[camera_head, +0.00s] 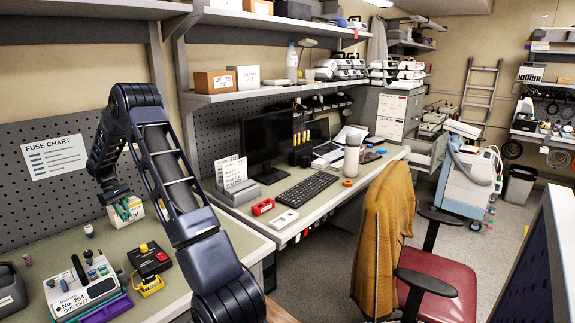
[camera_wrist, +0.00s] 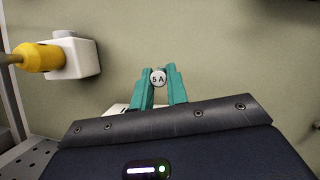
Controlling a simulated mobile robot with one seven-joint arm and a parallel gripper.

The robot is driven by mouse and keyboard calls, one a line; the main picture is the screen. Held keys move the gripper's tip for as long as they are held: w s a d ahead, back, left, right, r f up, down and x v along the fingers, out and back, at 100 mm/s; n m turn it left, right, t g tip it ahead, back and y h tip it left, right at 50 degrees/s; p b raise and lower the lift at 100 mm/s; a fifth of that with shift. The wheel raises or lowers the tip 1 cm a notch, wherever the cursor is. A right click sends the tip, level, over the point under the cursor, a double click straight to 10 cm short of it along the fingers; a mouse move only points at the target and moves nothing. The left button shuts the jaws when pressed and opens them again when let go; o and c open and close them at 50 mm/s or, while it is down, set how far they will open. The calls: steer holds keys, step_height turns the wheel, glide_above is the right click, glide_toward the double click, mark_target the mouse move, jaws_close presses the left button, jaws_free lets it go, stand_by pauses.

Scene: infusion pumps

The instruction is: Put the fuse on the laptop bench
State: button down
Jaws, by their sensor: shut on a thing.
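The fuse (camera_wrist: 158,78), a small cylinder with a round white end marked "5 A", is between the teal fingertips of my gripper (camera_wrist: 159,82) in the wrist view. The fingers are shut on it. In the head view my gripper (camera_head: 127,209) is low over the near left bench, in front of the fuse chart; the fuse cannot be made out there. The laptop bench (camera_head: 336,190) is to the right, bearing an open laptop (camera_head: 329,150), a monitor (camera_head: 268,137) and a keyboard (camera_head: 307,188).
The left bench (camera_head: 180,290) holds a pump (camera_head: 82,292), a black-and-red device (camera_head: 150,260) and small parts. A white block with a yellow-handled tool (camera_wrist: 45,57) is beside my gripper. A chair with a mustard coat (camera_head: 385,235) stands before the laptop bench.

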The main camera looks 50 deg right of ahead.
steer(key=w+d+r+m+y, duration=0.3)
steer(key=d+r+m, duration=0.4)
steer(key=r, duration=0.2)
step_height(320, 180, up, 4)
steer(key=n+t+h, duration=0.5)
steer(key=n+h, duration=0.1)
steer(key=n, duration=1.7)
glide_above(270, 190)
steer(key=a, duration=0.2)
step_height(270, 190, down, 19)
steer(key=shift+s+f, duration=0.1)
steer(key=shift+f, duration=0.05)
steer(key=shift+f, duration=0.1)
